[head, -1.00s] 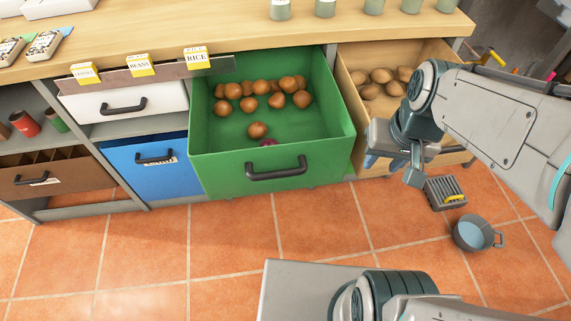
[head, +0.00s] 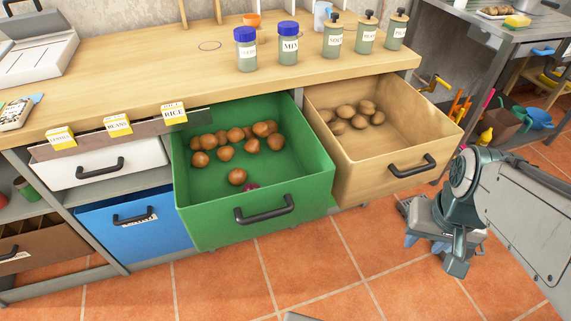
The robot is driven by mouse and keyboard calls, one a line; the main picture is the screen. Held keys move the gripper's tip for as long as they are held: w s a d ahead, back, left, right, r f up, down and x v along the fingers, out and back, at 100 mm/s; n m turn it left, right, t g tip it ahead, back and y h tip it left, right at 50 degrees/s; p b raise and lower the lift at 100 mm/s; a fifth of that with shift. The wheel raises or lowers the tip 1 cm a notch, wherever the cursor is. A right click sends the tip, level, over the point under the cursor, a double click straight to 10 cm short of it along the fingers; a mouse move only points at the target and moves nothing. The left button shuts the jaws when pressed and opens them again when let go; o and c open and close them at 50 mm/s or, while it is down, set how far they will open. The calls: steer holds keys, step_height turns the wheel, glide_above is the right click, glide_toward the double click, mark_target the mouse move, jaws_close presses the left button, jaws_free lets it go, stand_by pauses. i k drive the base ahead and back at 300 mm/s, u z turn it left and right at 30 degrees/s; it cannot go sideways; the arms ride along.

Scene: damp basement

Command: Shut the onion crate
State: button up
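The onion crate is the green drawer (head: 300,205), pulled well out from under the counter. Several brown onions (head: 236,136) lie mostly toward its back, with one nearer the front beside a purple-red one (head: 250,187) at the front wall. Its dark handle (head: 264,210) is on the front face. My gripper (head: 425,243) is at the lower right, in front of the tan drawer and right of the green one, clear of both handles. Its two bluish fingertips show apart, with nothing seen between them.
The tan drawer (head: 370,175) with potatoes also stands out, right beside the green one. The blue drawer (head: 135,228) and white drawer (head: 100,163) are on the left. Jars stand on the counter (head: 200,75). Tiled floor (head: 310,265) in front of the green drawer is clear.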

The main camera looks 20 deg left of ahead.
mark_target(266, 137)
steer(key=k, duration=0.3)
steer(key=u, duration=1.15)
steer(key=i, duration=0.5)
steer(key=z, duration=0.9)
steer(key=k, duration=0.55)
steer(key=u, duration=0.85)
